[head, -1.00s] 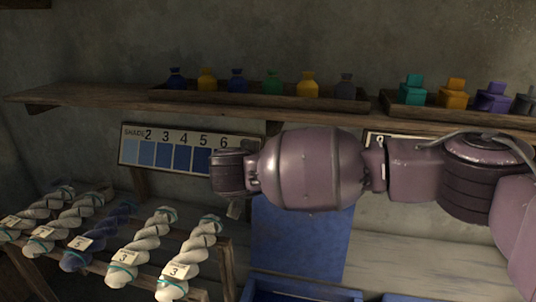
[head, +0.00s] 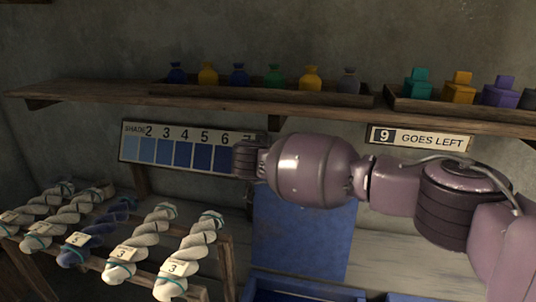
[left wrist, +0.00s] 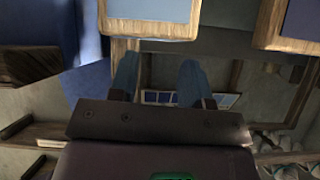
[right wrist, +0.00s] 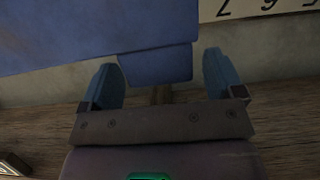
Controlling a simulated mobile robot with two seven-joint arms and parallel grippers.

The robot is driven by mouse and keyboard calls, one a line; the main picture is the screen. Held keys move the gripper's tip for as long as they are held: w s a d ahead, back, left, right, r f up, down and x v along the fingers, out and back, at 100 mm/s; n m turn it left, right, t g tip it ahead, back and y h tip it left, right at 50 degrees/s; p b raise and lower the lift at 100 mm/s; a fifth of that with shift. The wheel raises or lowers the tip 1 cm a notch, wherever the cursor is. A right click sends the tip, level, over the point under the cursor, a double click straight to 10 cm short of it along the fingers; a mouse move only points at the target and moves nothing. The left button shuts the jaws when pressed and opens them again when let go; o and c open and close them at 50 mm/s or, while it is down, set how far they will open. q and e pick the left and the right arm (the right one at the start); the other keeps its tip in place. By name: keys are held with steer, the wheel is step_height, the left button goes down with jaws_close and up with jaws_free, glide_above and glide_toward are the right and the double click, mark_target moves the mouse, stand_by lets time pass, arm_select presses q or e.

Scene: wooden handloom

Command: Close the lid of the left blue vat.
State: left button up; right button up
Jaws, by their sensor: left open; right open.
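The left blue vat (head: 305,295) shows only its top rim at the bottom of the head view. Its blue lid (head: 300,240) stands upright behind it, open, partly hidden by my right arm. My right gripper (right wrist: 160,82) is open. In the right wrist view a blue panel, apparently the lid (right wrist: 90,35), spans the top, and its short blue tab (right wrist: 155,65) reaches between the fingers without clear contact. In the head view the right gripper end (head: 248,158) is at the lid's upper left. My left gripper (left wrist: 158,80) is open and empty, outside the head view.
A second blue vat edge (head: 410,298) is at the lower right. A shade card (head: 180,150) and a shelf (head: 130,92) with bottles are behind. Wooden frames (left wrist: 195,20) are close to my left gripper.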

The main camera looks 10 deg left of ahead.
steer(key=c, duration=1.3)
steer(key=shift+s+r+p, duration=0.3)
steer(key=shift+s+p, duration=0.25)
steer(key=shift+s, duration=0.05)
steer(key=shift+s+f+p, duration=0.45)
steer(key=shift+s+p, duration=0.25)
steer(key=shift+s, duration=2.8)
steer(key=shift+s+f+p, duration=0.45)
steer(key=shift+s+p, duration=0.25)
steer(key=shift+s, duration=2.75)
steer(key=shift+s+f+p, duration=0.45)
steer(key=shift+s+p, duration=0.25)
steer(key=shift+s, duration=2.8)
